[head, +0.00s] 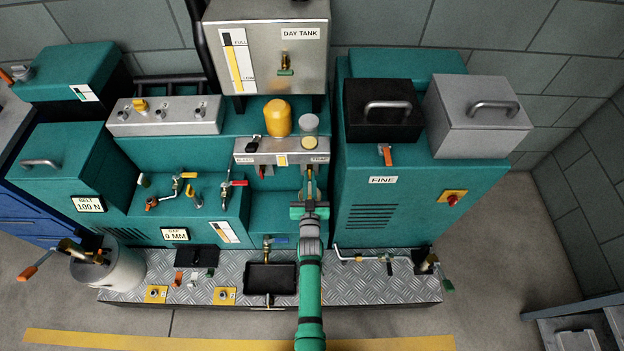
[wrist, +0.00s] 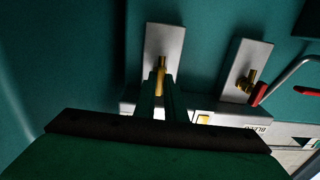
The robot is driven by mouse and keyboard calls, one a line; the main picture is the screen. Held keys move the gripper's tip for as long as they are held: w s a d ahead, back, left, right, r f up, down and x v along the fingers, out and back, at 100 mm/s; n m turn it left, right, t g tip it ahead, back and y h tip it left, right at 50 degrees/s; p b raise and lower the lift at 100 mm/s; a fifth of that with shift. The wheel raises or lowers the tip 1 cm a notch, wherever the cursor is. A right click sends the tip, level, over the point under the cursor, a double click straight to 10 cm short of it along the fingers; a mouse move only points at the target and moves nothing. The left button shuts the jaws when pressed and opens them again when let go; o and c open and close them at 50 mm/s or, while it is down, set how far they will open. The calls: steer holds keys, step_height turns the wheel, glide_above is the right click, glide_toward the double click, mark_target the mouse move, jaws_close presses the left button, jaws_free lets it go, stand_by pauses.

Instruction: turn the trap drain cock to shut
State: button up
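The trap drain cock (wrist: 161,68) is a brass fitting on a pale upright plate in the wrist view. In the head view it sits under the "TRAP" label on the right of the grey shelf, mostly hidden by my gripper (head: 309,190). In the wrist view my gripper (wrist: 161,95) has its two narrow green fingers close together, one on each side of the cock's brass end. They look shut on it. The handle's angle is hidden between the fingers.
The bleed cock (wrist: 246,84), with a red lever, is on a similar plate close by on the right in the wrist view. A grey shelf (head: 290,150) is just above my gripper. A black tray (head: 270,278) sits below on the tread plate. The green "FINE" cabinet (head: 400,245) is at right.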

steer(key=o, duration=0.4)
steer(key=shift+w+a+r, duration=0.1)
steer(key=shift+r, duration=0.1)
steer(key=shift+c, duration=0.2)
steer(key=shift+f, duration=0.1)
steer(key=s, duration=1.1)
steer(key=s+r+g, duration=0.1)
steer(key=s+r, duration=0.1)
steer(key=s, duration=0.9)
steer(key=s+r, duration=0.3)
steer(key=s, duration=0.8)
steer(key=s+r+g, duration=0.1)
steer(key=s+r, duration=1.2)
steer(key=shift+s+d+r+g, duration=0.15)
steer(key=shift+s+d+g, duration=0.05)
steer(key=shift+g, duration=0.1)
